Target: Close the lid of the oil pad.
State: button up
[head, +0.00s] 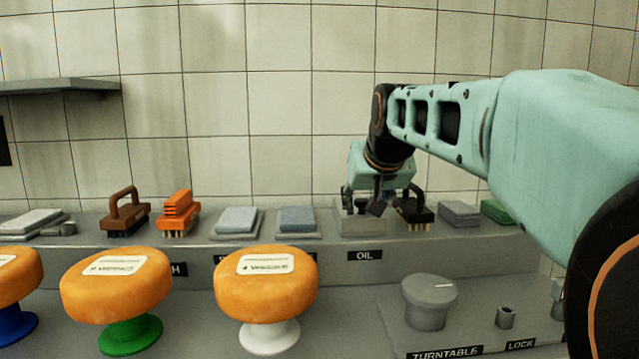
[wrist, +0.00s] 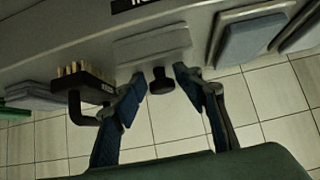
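The oil pad (head: 362,227) is a grey box on the back ledge, above the OIL label. In the wrist view the oil pad (wrist: 150,45) shows as a pale grey block with a dark round knob (wrist: 161,82) at its wall-side edge. My gripper (head: 361,203) is low over the oil pad in the head view and hides part of it. In the wrist view my gripper (wrist: 158,88) is open, one finger on each side of the knob, with gaps between. I cannot tell the lid's exact angle.
A black-handled brush (head: 414,210) stands close right of the oil pad. A blue-grey pad (head: 297,219) lies to its left. Grey pads (head: 460,212) and a green pad (head: 497,211) lie further right. Orange cheese wheels (head: 265,285) on stands and a turntable knob (head: 429,300) are in front.

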notch_tip(320, 180, up, 10)
dwell(0.5)
